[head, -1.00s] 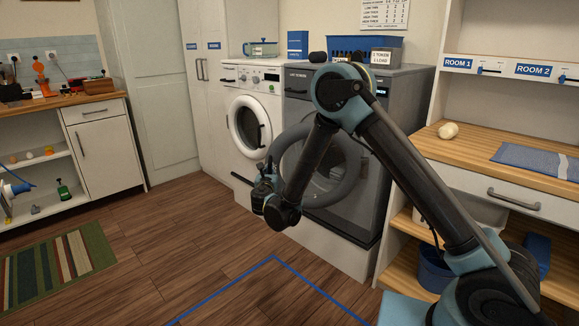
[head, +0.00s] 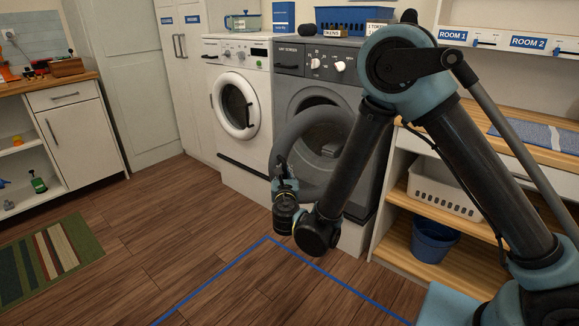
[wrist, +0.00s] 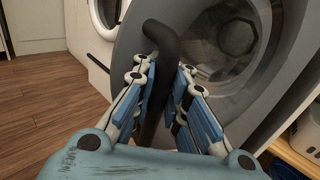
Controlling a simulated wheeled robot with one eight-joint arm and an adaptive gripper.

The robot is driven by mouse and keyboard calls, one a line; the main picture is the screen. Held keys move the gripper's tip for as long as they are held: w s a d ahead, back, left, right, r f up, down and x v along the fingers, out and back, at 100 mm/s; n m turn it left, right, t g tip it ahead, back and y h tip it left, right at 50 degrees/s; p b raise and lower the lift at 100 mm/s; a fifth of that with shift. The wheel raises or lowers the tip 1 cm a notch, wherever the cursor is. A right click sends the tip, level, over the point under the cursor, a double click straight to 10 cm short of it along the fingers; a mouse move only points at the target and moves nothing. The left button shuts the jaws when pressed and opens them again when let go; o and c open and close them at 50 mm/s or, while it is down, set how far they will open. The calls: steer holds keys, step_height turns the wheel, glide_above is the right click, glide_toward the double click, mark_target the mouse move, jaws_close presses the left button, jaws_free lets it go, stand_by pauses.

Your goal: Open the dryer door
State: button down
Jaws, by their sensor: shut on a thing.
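The dryer (head: 290,88) is the grey front loader right of the white machine. Its round grey door (head: 290,142) also fills much of the wrist view (wrist: 205,22). The door ring looks offset from the opening behind it, so it seems to stand out from the front; my arm hides its right part. A dark curved handle (wrist: 160,38) is on the door's left side. My gripper (wrist: 163,68) is shut on this handle, with a finger on each side. In the head view, my gripper (head: 280,168) is at the door's left edge.
The white washer (head: 235,147) stands close on the left with its door shut. Shelves on the right hold a white basket (head: 443,190) and a blue bucket (head: 433,240). The wooden floor (head: 190,240) in front is clear, with blue tape (head: 215,288) and a striped rug (head: 50,255).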

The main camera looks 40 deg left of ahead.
mark_target(283, 141)
steer(key=shift+s+d, duration=0.15)
steer(key=shift+s, duration=0.3)
steer(key=c, duration=1.6)
jaws_free()
steer(key=shift+s, duration=0.1)
steer(key=shift+w+d, duration=0.1)
steer(key=shift+w, duration=0.1)
steer(key=shift+r, duration=4.95)
steer(key=shift+o, duration=0.2)
